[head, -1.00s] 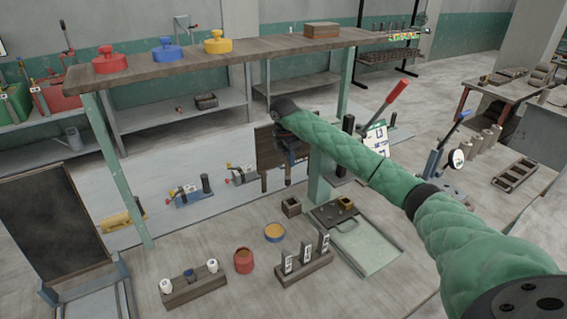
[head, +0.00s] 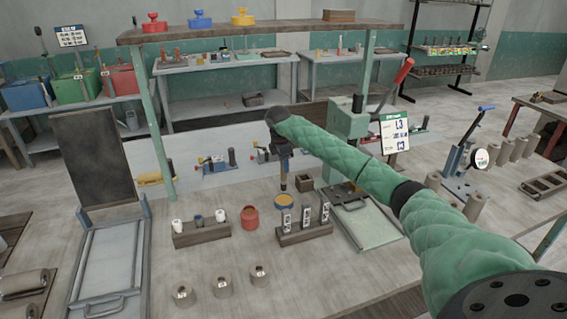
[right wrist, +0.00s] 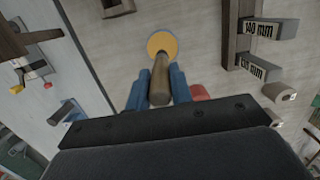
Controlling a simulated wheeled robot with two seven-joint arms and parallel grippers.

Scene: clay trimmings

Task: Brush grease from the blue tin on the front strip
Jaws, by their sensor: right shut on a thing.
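My right gripper (head: 281,150) is shut on a wooden-handled brush (head: 283,176) and holds it upright, tip down. The right wrist view shows its brown handle (right wrist: 159,80) between my blue fingers. The blue tin (head: 285,207) stands on the bench under the brush, with yellow grease (right wrist: 163,43) inside. The brush tip is over the tin; I cannot tell whether it touches the grease. Several upright labelled grey strips (head: 306,217) stand in a dark wooden rack (head: 306,237) just in front of the tin. I cannot tell which is the front strip. My left gripper is out of view.
A red pot (head: 250,218) stands left of the tin, beside a wooden block (head: 203,235) with small spools. A small dark box (head: 304,183) is close behind. A green tray (head: 369,225) lies to the right. Grey cylinders (head: 222,287) stand in front. A shelf (head: 270,32) spans above.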

